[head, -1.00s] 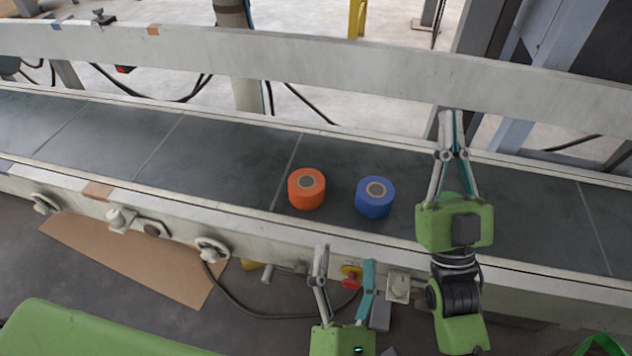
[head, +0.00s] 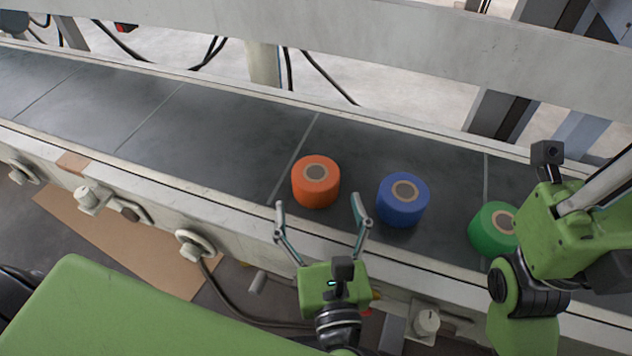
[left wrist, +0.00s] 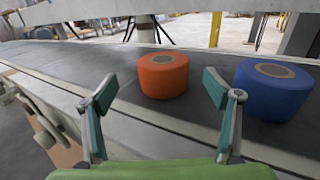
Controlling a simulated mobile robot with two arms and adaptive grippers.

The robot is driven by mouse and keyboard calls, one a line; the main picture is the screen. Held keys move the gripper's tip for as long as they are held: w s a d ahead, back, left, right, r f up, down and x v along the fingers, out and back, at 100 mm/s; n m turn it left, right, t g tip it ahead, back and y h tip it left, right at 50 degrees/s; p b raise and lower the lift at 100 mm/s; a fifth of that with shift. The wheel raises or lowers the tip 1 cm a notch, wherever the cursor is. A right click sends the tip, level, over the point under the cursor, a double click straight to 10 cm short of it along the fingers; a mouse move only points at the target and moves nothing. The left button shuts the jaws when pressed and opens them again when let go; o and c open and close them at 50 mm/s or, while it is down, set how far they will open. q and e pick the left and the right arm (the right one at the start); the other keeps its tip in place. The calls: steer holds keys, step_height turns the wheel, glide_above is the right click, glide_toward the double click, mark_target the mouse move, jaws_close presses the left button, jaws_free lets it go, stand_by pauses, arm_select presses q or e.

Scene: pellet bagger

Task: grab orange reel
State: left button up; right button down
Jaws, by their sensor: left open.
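The orange reel (head: 316,182) stands upright on the dark conveyor belt. It also shows in the left wrist view (left wrist: 163,76), ahead of the fingers and between them in the picture. My left gripper (head: 318,202) is open and empty at the belt's near edge, fingers spread and pointing at the orange reel, with a gap still in front of it. My right gripper (head: 602,182) is at the right edge of the head view; its fingertips are cut off, so its opening cannot be told.
A blue reel (head: 403,201) stands just right of the orange one; it also shows in the left wrist view (left wrist: 272,90). A green reel (head: 493,229) stands further right, partly behind my right arm. The belt (head: 220,130) is clear on the left. Rails border it.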

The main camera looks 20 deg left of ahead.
mark_target(319, 192)
arm_select(q)
steer(key=b+x, duration=0.2)
steer(key=x, duration=0.3)
steer(key=shift+w, duration=0.4)
steer(key=shift+d, duration=0.1)
steer(key=shift+c, duration=0.3)
steer(key=c, duration=1.2)
steer(key=shift+c, duration=0.5)
steer(key=shift+r, duration=0.15)
